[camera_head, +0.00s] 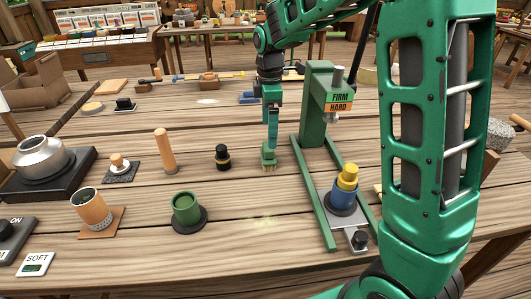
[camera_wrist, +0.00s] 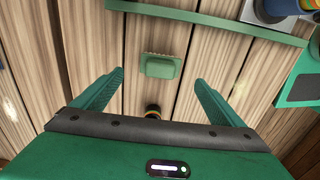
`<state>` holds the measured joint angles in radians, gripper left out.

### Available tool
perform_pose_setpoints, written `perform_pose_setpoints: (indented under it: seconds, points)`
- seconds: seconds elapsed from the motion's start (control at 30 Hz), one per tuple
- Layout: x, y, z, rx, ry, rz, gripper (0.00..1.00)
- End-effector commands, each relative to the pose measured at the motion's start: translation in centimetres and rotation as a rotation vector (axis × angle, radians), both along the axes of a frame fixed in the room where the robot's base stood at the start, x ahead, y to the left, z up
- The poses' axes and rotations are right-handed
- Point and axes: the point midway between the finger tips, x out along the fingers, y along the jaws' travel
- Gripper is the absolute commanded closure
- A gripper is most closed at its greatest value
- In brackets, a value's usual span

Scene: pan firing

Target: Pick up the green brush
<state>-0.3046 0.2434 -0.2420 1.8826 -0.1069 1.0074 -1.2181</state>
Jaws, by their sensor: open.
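The green brush (camera_head: 268,158) stands on the wooden table left of the green press, with pale bristles showing at its foot. In the wrist view the brush (camera_wrist: 161,66) is a green block seen from above, just ahead of and roughly midway between my fingertips. My gripper (camera_head: 271,143) points down right above the brush in the head view. In the wrist view my gripper (camera_wrist: 159,77) is open, with one finger on each side and nothing held. I cannot tell whether the fingertips reach down to the brush's height.
The green press (camera_head: 316,115) stands close on the right, its rails (camera_head: 313,195) running forward. A blue and yellow stack (camera_head: 344,190) sits between them. A small black jar (camera_head: 222,157) is left of the brush; a green cup (camera_head: 187,212) is in front. A wooden roller (camera_head: 165,152) stands farther left.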

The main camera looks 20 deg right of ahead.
Motion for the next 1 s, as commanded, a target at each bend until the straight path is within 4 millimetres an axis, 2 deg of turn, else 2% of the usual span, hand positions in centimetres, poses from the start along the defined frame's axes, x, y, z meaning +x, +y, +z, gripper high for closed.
perform_pose_setpoints:
  seconds: [0.2, 0.47, 0.7, 0.83, 1.0]
  points:
    - [0.0, -0.3, -3.2, -0.001, 0.002, -0.005, 0.08]
    - [-0.1, -0.2, -4.9, -0.001, 0.002, -0.005, 0.08]
    - [0.0, 0.1, -8.2, 0.0, 0.003, -0.005, 0.08]
    - [0.1, 0.1, -9.1, 0.0, 0.001, -0.005, 0.08]
    - [0.1, 0.1, -9.2, 0.0, 0.0, -0.005, 0.08]
